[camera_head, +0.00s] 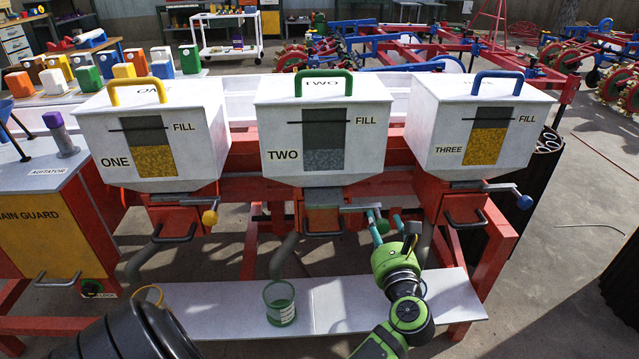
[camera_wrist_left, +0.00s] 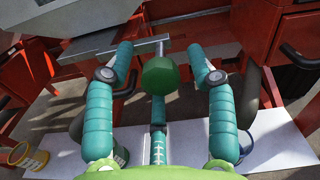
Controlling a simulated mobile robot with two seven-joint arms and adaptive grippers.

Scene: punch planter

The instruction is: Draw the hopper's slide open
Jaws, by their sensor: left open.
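Hopper two (camera_head: 317,130) is a white bin with a green top handle, in the middle of the head view. Under it are a red outlet with a grey plate (camera_head: 323,196), a dark pull handle (camera_head: 322,233) and a metal bar (camera_head: 356,208). My left gripper (camera_head: 384,220) is open at the right of this outlet. In the left wrist view, a green knob (camera_wrist_left: 160,75) on the metal bar sits between the two teal fingers, with gaps at both sides. In the head view the fingers mostly hide the knob. My right gripper is not in view.
Hopper one (camera_head: 150,130) with a yellow knob (camera_head: 210,217) stands left, and hopper three (camera_head: 480,125) with a blue knob (camera_head: 524,202) stands right. A green cup (camera_head: 279,303) stands on the white board (camera_head: 350,300) below. Grey spouts hang near the gripper.

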